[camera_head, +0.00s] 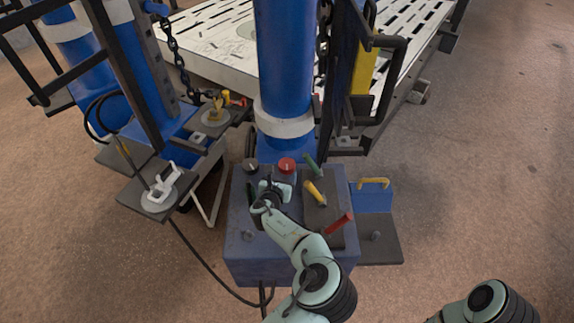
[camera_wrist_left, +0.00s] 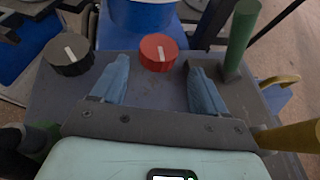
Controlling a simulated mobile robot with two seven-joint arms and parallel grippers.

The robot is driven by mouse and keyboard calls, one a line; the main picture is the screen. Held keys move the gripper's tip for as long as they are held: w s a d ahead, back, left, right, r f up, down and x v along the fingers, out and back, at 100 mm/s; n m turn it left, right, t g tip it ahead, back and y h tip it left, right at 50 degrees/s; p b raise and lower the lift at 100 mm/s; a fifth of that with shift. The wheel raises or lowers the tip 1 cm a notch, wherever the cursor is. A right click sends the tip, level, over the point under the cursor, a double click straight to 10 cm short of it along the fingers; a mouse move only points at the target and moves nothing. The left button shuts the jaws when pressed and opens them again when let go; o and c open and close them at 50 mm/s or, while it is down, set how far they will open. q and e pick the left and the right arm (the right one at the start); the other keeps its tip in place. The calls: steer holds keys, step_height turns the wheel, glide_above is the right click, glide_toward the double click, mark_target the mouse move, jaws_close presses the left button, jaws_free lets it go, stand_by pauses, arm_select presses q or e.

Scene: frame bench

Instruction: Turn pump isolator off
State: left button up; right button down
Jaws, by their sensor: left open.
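A blue-grey control box (camera_head: 241,243) stands at the foot of a blue column. On its far edge are a red rotary knob (camera_head: 286,164) and a black rotary knob (camera_head: 251,165), each with a white pointer line. No readable label shows which control is the pump isolator. My left gripper (camera_head: 281,185) is open and empty over the box, just on the near side of the red knob. In the left wrist view the red knob (camera_wrist_left: 158,52) appears beyond and between the two blue fingertips, its line pointing nearly straight away. The black knob (camera_wrist_left: 68,54) is left of the fingers.
A green lever (camera_head: 312,165), yellow lever (camera_head: 315,193) and red lever (camera_head: 339,222) stand right of my gripper. In the left wrist view the green lever (camera_wrist_left: 240,38) rises close to the right finger. A yellow handle (camera_head: 374,182) is beside the box.

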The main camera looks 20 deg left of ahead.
mark_target(286, 165)
arm_select(q)
steer(key=b+x, duration=0.1)
steer(key=x, duration=0.8)
steer(key=shift+w+a+f, duration=0.1)
steer(key=shift+a, duration=0.05)
arm_select(e)
steer(key=w+f, duration=0.1)
steer(key=w+d+f+t, duration=0.1)
steer(key=shift+w+d+f, duration=0.1)
steer(key=shift+w, duration=0.25)
